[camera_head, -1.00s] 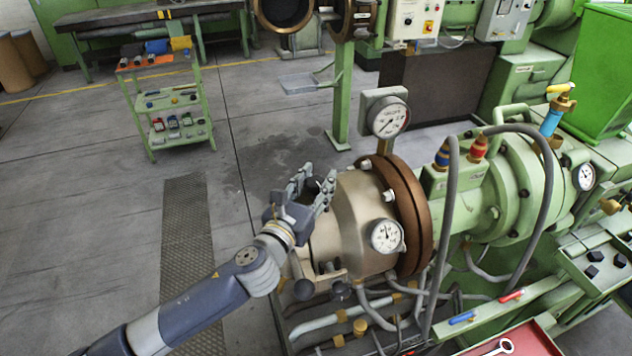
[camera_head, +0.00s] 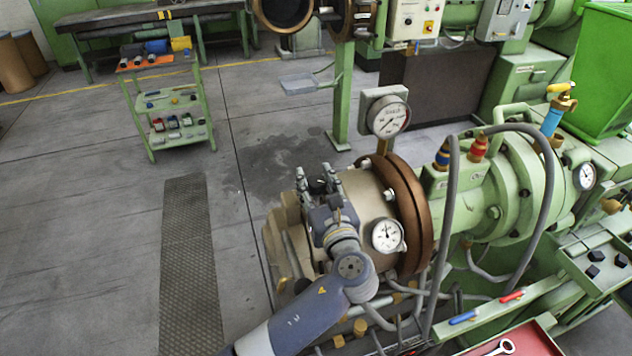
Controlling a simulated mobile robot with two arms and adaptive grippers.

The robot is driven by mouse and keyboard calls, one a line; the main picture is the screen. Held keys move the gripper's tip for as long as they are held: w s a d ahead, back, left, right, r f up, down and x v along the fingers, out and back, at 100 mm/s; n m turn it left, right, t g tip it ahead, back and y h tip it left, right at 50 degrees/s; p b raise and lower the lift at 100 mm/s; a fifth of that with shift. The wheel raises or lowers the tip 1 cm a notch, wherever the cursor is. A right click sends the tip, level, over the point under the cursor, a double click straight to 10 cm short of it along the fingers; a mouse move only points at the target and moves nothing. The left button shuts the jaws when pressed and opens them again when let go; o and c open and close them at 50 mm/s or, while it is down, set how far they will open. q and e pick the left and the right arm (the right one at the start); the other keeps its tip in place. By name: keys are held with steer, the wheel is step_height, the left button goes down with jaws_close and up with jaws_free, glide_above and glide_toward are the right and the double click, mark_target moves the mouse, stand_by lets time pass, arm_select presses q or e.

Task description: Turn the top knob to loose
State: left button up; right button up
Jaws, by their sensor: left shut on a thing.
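The beige extruder head (camera_head: 366,197) has a brown flange (camera_head: 415,215) and a round gauge (camera_head: 388,235) on its side. My left gripper (camera_head: 318,186) is over the top of the head's front end, with its two fingers on either side of a dark knob. It is shut on this top knob, which is mostly hidden by the fingers. My left wrist and forearm cover the lower front of the head and its lower knobs. My right gripper is not in view.
A second gauge (camera_head: 388,118) stands above the flange. Grey hoses (camera_head: 450,240) loop beside the green barrel (camera_head: 515,180). A red tray (camera_head: 520,340) with a wrench is at the lower right. Open floor lies left, with a green cart (camera_head: 170,105) farther back.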

arm_select(q)
steer(key=shift+y, duration=0.3)
steer(key=o, duration=1.1)
steer(key=v, duration=1.2)
